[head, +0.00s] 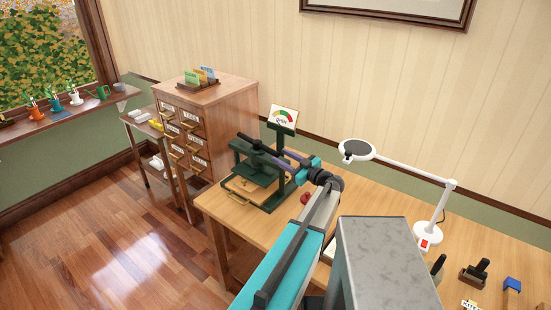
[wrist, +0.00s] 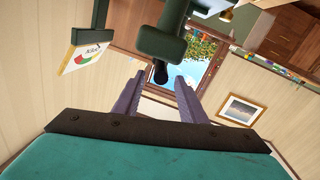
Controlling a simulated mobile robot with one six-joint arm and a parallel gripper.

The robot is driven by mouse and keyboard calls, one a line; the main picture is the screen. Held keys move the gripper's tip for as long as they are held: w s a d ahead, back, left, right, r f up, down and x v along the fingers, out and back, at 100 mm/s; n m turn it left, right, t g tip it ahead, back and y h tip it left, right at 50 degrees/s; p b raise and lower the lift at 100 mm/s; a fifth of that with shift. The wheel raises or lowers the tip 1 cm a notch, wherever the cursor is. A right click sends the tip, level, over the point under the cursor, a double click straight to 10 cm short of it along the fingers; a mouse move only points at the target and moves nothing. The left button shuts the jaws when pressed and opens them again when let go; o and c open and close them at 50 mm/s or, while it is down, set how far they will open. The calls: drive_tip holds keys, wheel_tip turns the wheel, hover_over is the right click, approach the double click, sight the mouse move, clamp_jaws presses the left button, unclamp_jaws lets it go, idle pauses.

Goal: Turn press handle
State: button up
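The dark green press (head: 237,183) stands on the left end of the wooden table. Its handle (head: 249,140) is a dark bar with black ends, across the top of the press. My gripper (head: 290,157) has purple fingers and is close to the handle from the right. In the wrist view, my gripper (wrist: 158,84) is open, with its two fingers well apart. A black handle end (wrist: 160,74) shows between the fingertips or just beyond them; I cannot tell whether they touch. A dark green press part (wrist: 170,38) is above it.
A dial gauge sign (head: 284,116) rises behind the press and also shows in the wrist view (wrist: 83,57). A wooden drawer cabinet (head: 232,110) stands behind to the left. A white desk lamp (head: 437,205) and small tools are on the right of the table (head: 217,208).

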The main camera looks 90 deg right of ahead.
drive_tip(key=shift+b+v, duration=0.5)
drive_tip(key=shift+v, duration=1.4)
